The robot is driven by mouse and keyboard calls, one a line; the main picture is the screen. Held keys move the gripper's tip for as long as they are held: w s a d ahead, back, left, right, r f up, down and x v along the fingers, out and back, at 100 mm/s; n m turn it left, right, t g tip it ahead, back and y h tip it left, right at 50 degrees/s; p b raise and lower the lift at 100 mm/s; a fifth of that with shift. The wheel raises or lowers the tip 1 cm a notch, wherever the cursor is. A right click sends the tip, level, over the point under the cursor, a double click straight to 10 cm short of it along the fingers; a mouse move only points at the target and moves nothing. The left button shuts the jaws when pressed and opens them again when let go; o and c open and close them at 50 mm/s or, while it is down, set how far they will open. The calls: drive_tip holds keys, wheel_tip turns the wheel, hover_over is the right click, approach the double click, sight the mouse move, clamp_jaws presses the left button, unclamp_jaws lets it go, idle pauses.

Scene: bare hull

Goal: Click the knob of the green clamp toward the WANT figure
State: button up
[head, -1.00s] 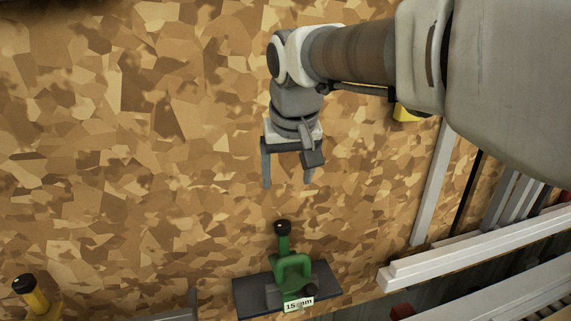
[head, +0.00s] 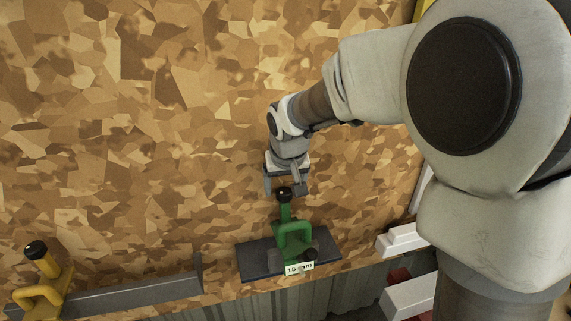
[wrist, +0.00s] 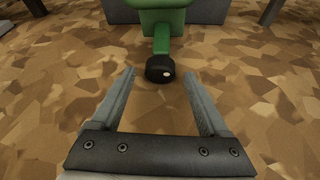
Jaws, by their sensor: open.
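The green clamp (head: 296,236) stands on a dark plate (head: 258,262) at the bottom middle of the head view. Its black knob (head: 284,191) tops a green stem and points toward my gripper. A white tag (head: 299,268) on the clamp reads about "15 mm"; I cannot make out the word WANT. My gripper (head: 286,188) is open and empty, right by the knob. In the wrist view the knob (wrist: 160,68), with a white dot, lies at the mouth of my open fingers (wrist: 158,77), with gaps on both sides. I see no contact.
White bars (head: 402,238) lie at lower right. The patterned brown board (head: 130,140) is bare left of my arm.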

drive_tip(key=shift+w+f, duration=0.2)
drive_tip(key=shift+f, duration=0.3)
clamp_jaws()
drive_tip(key=shift+n+y, duration=0.3)
drive_tip(key=shift+n, duration=0.4)
unclamp_jaws()
